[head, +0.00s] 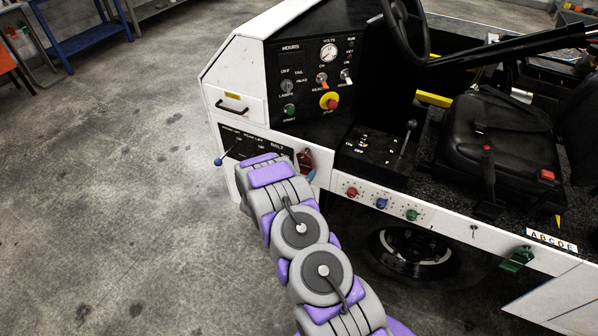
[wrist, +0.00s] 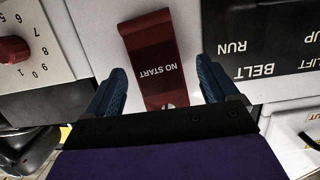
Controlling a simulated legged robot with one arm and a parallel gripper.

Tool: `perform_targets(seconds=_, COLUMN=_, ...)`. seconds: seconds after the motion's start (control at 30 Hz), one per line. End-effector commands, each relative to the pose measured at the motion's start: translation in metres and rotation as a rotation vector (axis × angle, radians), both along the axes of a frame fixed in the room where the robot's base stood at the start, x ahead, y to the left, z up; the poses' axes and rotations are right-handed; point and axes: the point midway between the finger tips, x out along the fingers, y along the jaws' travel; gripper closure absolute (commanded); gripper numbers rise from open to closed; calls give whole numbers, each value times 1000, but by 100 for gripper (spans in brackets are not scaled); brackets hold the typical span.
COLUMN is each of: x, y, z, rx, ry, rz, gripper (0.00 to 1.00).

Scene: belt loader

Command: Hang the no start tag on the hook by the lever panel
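The red no start tag (wrist: 152,52) lies against the white panel in the wrist view, its lettering upside down there. Its narrow end with a pale spot, perhaps the hole or hook, is partly hidden by my gripper's body. In the head view the tag (head: 306,160) shows just right of the black lever panel (head: 236,143). My gripper (wrist: 160,86) is open, with one blue finger on each side of the tag and gaps between. The hook itself is not clearly visible.
A blue-knobbed lever (head: 219,161) sticks out at the lever panel's left. A strip with red, blue and green knobs (head: 382,203) lies to the right. A green tag (head: 517,259) hangs farther right. The floor on the left is clear.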

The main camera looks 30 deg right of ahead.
Motion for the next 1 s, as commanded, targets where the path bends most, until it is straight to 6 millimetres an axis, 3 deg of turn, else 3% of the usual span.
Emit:
perform_targets(seconds=0.43, x=-6, y=12, z=3, rx=-3, ry=1, rz=2, gripper=7)
perform_targets(seconds=1.0, x=-76, y=98, z=28, rx=1, ry=0, rz=3, gripper=7)
